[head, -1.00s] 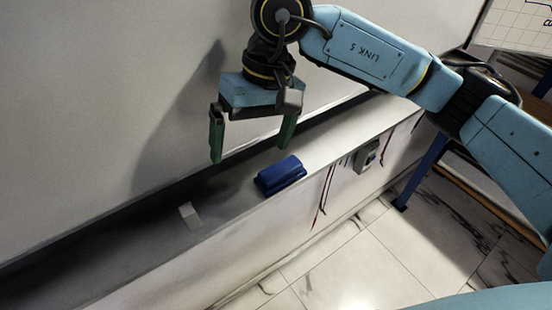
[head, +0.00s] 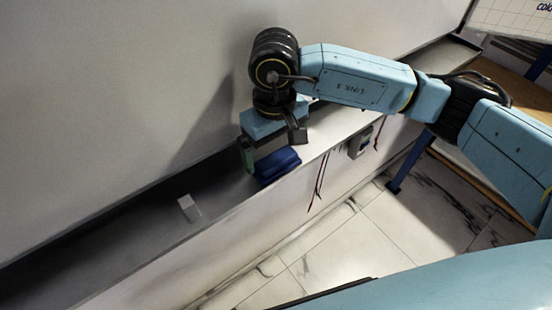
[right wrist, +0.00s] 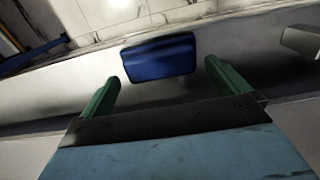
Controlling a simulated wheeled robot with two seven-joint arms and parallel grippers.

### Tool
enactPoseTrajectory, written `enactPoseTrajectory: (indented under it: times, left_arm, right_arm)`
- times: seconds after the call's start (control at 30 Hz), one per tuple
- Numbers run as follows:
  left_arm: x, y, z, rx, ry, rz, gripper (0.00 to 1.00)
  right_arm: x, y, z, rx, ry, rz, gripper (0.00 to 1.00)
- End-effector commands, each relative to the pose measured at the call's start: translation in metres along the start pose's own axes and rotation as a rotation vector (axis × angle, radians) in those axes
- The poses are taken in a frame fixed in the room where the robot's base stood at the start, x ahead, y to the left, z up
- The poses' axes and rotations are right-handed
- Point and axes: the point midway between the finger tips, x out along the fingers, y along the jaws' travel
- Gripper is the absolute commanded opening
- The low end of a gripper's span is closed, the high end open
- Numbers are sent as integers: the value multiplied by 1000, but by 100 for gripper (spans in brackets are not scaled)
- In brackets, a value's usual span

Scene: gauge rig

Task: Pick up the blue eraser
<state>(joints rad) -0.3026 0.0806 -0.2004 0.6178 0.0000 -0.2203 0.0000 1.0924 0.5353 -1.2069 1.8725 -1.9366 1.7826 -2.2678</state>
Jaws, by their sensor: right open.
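The blue eraser (head: 278,167) lies on the narrow ledge (head: 232,197) below the white board. In the right wrist view the eraser (right wrist: 159,57) is ahead of the fingertips, roughly centred between them. My right gripper (head: 273,158) is open and empty, low over the ledge just behind the eraser in the head view. Its green fingers also show in the right wrist view (right wrist: 163,75), one to each side and not touching the eraser there. Part of the eraser's top edge is close to the gripper in the head view. My left gripper is not in view.
A small white block (head: 189,208) sits on the ledge to the left of the eraser. The white board (head: 110,110) rises behind the ledge. A small grey box (head: 360,142) and dark red cords (head: 318,180) hang on the ledge's front. The tiled floor lies below.

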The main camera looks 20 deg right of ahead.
Motion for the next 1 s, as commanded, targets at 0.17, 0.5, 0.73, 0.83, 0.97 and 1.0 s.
enactPoseTrajectory:
  times: [0.17, 0.5, 0.73, 0.83, 0.97, 1.0]
  left_arm:
    - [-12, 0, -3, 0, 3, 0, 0]
    - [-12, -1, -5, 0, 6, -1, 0]
    - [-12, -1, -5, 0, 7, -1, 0]
    - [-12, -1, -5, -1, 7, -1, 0]
    - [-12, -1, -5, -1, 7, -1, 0]
    - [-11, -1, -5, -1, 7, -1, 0]
  right_arm:
    - [24, 0, 4, 2, -4, -1, 100]
    - [34, 0, 3, 0, 0, 0, 100]
    - [34, 0, 3, 0, 0, 0, 71]
    - [33, 0, 3, 0, 1, -1, 71]
    - [32, 0, 3, 0, 1, -1, 71]
    - [30, 0, 2, 0, 2, -1, 71]
